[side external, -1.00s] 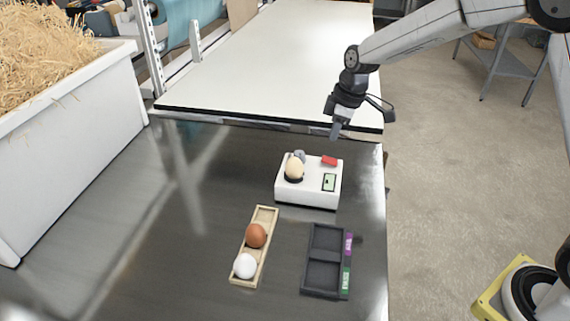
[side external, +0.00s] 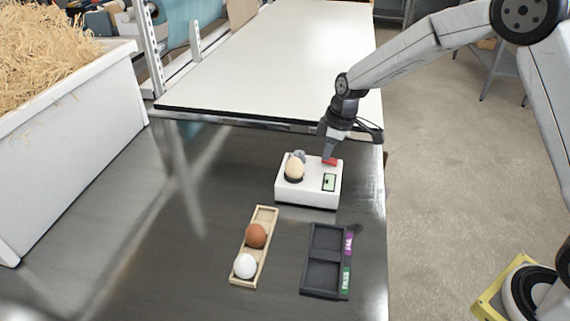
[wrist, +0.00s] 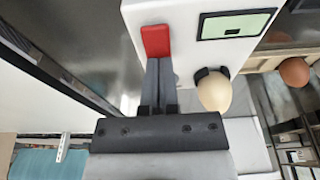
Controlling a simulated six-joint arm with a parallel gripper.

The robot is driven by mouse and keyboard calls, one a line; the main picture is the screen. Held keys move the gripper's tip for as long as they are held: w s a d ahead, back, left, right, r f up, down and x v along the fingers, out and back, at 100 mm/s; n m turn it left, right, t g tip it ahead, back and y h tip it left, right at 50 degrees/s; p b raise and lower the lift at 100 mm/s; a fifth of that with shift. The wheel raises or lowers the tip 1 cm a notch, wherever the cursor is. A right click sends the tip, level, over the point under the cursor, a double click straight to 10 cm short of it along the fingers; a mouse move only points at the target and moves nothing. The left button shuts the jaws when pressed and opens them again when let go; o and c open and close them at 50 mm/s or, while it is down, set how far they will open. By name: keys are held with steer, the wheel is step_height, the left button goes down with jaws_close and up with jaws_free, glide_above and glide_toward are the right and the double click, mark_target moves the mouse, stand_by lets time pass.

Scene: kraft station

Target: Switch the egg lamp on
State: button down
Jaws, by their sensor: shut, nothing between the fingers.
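The egg lamp is a white box (side external: 308,194) on the dark table, with a beige egg (side external: 294,169) seated on its top left. Its red switch (side external: 331,161) is at the back right of the top, and a pale green display (side external: 329,182) is in front of it. In the wrist view the red switch (wrist: 155,41) lies right at my fingertips, and the display (wrist: 235,24) shows at upper right. My gripper (side external: 328,154) is shut and empty, pointing down at the switch. I cannot tell whether the tips touch it. The egg (wrist: 214,92) sits beside my fingers.
A wooden tray (side external: 266,215) in front holds a brown egg (side external: 256,235) and a white egg (side external: 245,265). A dark two-compartment tray (side external: 323,278) with purple and green labels is empty. A white straw-filled bin (side external: 85,130) stands left. A white table (side external: 270,60) lies behind.

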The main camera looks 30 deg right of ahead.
steer(key=shift+f, duration=0.1)
steer(key=shift+w+a+f+g, duration=0.1)
steer(key=shift+a+f+g, duration=0.1)
steer(key=shift+g, duration=0.1)
steer(key=shift+d, duration=0.1)
steer(key=shift+s+d, duration=0.15)
steer(key=shift+s, duration=0.1)
steer(key=shift+s+d, duration=0.4)
steer(key=shift+s, duration=0.05)
steer(key=shift+w+r, duration=0.1)
steer(key=shift+r, duration=0.2)
steer(key=shift+r, duration=0.2)
step_height(320, 180, up, 13)
steer(key=s+d, duration=0.2)
stand_by(0.4)
